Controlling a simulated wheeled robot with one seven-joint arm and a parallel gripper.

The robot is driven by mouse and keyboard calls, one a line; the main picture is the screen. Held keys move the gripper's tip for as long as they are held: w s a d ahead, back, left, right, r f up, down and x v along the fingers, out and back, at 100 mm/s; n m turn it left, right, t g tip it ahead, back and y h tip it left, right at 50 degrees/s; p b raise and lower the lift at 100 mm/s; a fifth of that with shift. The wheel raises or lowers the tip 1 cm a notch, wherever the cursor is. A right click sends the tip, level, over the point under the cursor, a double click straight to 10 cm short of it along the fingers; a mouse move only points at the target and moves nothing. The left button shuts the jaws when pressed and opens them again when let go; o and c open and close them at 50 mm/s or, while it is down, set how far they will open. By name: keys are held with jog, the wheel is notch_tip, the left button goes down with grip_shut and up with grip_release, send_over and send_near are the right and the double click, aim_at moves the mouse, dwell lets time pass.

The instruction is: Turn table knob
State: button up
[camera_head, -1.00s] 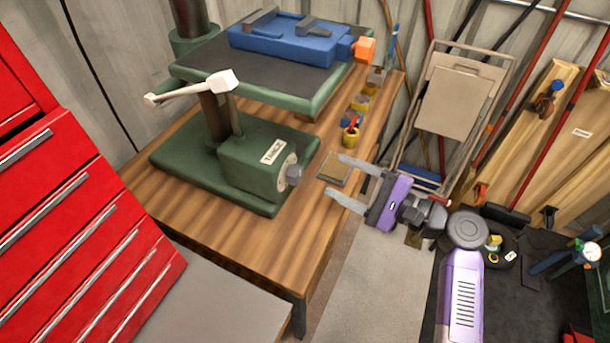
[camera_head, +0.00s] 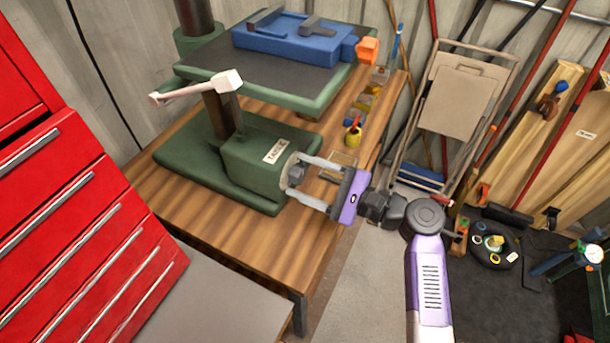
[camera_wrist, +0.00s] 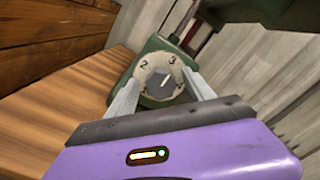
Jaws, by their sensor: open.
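The table knob is a grey knob (camera_head: 296,175) on a pale round dial at the right end of the green machine housing (camera_head: 252,166), which carries a "TABLE" label. In the wrist view the knob (camera_wrist: 160,83) has a white pointer line, and the dial around it shows the numbers 2 and 3. My gripper (camera_head: 306,178) is open, with its two pale fingers pointing at the dial. In the wrist view the fingers (camera_wrist: 163,97) lie on either side of the knob. I cannot tell whether they touch it.
The machine stands on a wooden bench (camera_head: 250,250). A red tool cabinet (camera_head: 80,220) is at the left.

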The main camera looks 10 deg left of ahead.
grip_shut()
jog(key=shift+f+n+b, duration=0.1)
jog(key=shift+n+b, duration=0.2)
jog(key=shift+b, duration=0.05)
jog(key=n+b, duration=0.2)
jog(key=shift+s+f+n+b, duration=0.1)
jog(key=shift+f+n+b, duration=0.1)
jog(key=shift+n+b, duration=0.15)
jog(key=n+b, duration=0.5)
jog(key=shift+f+n, duration=0.15)
jog(key=shift+n, duration=0.1)
jog(key=n+b, duration=0.4)
jog(key=shift+f+b, duration=0.1)
jog(key=shift+b, duration=0.3)
jog(key=n+b, duration=0.3)
jog(key=shift+n, duration=0.4)
